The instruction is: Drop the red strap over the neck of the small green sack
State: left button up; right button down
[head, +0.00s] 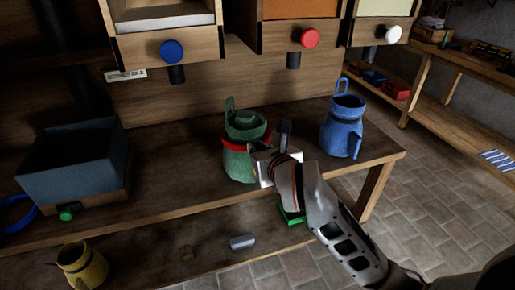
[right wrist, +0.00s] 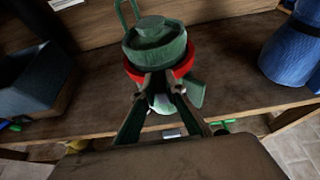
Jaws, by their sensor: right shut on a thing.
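The small green sack (head: 240,165) stands on the wooden bench in the middle of the head view, with a rolled top and an upright loop. It also shows in the right wrist view (right wrist: 155,42). The red strap (head: 232,146) is a ring that lies around the sack below its top; its red band shows on both sides in the right wrist view (right wrist: 184,68). My right gripper (head: 258,152) is at the sack's front right, its fingertips shut on the strap's near side. The gripper hides part of the sack's front. My left gripper is not in view.
A blue sack (head: 342,128) stands to the right near the bench end. A blue-grey bin (head: 75,160) is at left, beside a blue ring (head: 12,222). Hoppers with blue, red and white knobs hang above. A yellow jug-like sack (head: 82,268) is on the lower shelf.

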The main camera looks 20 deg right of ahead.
jog(key=c, duration=2)
grip_release()
jog(key=shift+v, duration=3.8)
